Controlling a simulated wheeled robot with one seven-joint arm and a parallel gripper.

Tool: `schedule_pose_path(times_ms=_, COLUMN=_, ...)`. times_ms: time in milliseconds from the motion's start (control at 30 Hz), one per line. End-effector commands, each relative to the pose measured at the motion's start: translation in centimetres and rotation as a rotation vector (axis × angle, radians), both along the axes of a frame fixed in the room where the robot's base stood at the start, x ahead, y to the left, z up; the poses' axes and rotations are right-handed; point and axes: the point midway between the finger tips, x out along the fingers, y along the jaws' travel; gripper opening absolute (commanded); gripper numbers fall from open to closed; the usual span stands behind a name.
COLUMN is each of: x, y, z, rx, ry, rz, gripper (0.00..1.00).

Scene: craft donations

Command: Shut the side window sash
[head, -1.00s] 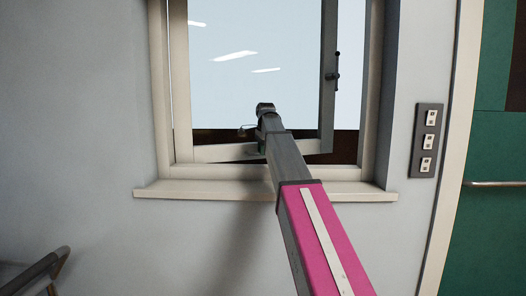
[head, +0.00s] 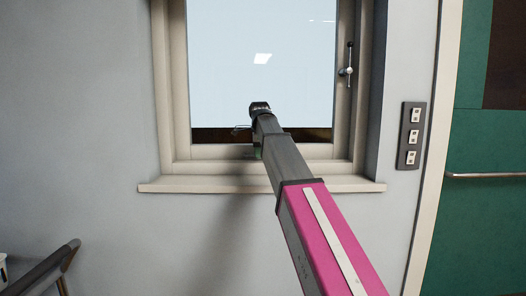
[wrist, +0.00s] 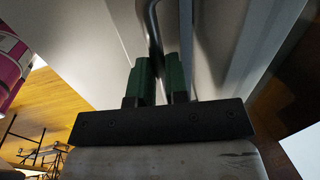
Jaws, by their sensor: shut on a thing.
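The side window sash (head: 215,152) is a pale-framed pane that looks flush, or almost flush, in its frame (head: 161,90) in the head view. A lever handle (head: 348,65) stands on its right stile. In the wrist view, the green fingers of my gripper (wrist: 163,70) are closed on a bent grey metal bar (wrist: 153,28), which runs along a pale surface. What the bar is fixed to is not clear.
A pale sill (head: 165,187) juts out below the window. A dark switch panel (head: 411,136) is on the wall to the right, beside a green door (head: 490,220) with a bar handle. A dark rail (head: 40,270) shows at lower left.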

Motion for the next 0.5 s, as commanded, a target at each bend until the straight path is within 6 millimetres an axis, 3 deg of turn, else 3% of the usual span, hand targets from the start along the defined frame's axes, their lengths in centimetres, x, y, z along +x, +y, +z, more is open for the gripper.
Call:
schedule_pose_path(times_ms=133, x=-1.9, y=0.6, z=0.0, rx=0.005, ry=-0.002, rz=-0.043, gripper=0.0)
schedule_pose_path(times_ms=467, x=-2.3, y=0.6, z=0.0, rx=0.006, ry=0.004, rz=-0.056, gripper=0.0)
schedule_pose_path(times_ms=500, x=-2.3, y=0.7, z=0.0, rx=0.006, ry=0.004, rz=-0.056, gripper=0.25)
